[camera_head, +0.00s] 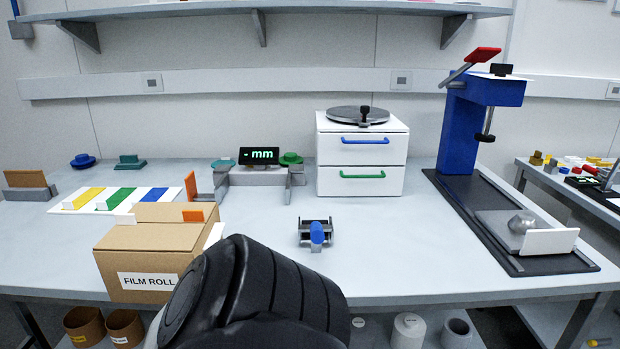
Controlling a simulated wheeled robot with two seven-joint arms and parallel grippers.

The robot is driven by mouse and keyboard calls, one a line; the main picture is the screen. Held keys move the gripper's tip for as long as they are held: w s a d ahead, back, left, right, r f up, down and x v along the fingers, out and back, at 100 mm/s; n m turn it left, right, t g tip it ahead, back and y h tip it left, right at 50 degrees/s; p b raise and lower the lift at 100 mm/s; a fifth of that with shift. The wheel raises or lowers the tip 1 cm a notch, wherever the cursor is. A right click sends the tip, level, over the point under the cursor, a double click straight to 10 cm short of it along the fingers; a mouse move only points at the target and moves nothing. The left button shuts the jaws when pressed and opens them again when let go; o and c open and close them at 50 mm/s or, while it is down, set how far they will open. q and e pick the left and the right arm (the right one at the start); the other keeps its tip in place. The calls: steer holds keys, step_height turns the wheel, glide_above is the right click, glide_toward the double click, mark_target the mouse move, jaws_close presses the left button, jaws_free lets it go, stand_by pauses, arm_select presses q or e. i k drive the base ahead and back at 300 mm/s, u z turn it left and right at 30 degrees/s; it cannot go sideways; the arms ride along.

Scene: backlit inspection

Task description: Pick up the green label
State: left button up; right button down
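A white mat (158,203) lies on the left of the table with yellow, green and blue strips on it. The green strip (118,198) lies between the yellow strip (88,196) and the blue strip (150,196) and is the likeliest green label. I cannot tell for certain that it is a label. A small white piece sits at its near end. Neither of my grippers is in view. A black part of my arm fills the bottom middle, in front of the table edge.
A cardboard box (128,262) marked FILM ROLL stands in front of the mat. The tabletop between holder and press is clear.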

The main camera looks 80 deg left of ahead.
mark_target(119, 196)
steer(key=z, duration=0.1)
steer(key=k, duration=1.3)
steer(key=u, duration=1.8)
